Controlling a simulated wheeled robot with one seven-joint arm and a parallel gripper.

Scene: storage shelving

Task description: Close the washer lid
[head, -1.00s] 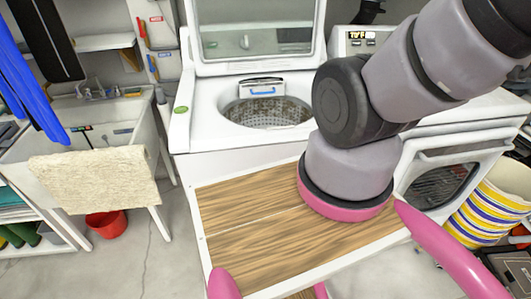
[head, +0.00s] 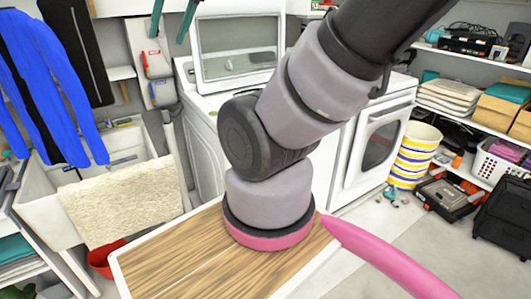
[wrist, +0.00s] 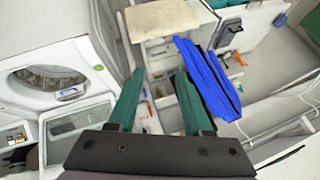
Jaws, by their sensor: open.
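The white washer (head: 204,135) stands behind my base. Its lid (head: 237,84), a white frame with a glass window, stands raised and open. The wrist view shows the lid (wrist: 80,112) and the open drum (wrist: 48,78) at the left. My gripper (head: 166,36) is at the top of the head view, left of the lid and apart from it. Its two green fingers are spread and empty in the wrist view (wrist: 158,74). My arm hides part of the washer top and the drum opening in the head view.
A sink (head: 130,150) with a cream towel (head: 120,203) over its front is at the left. Blue clothing (head: 45,75) hangs above it. A dryer (head: 380,135) stands right of the washer, and a striped bucket (head: 412,152) beside it. Open floor lies at the front right.

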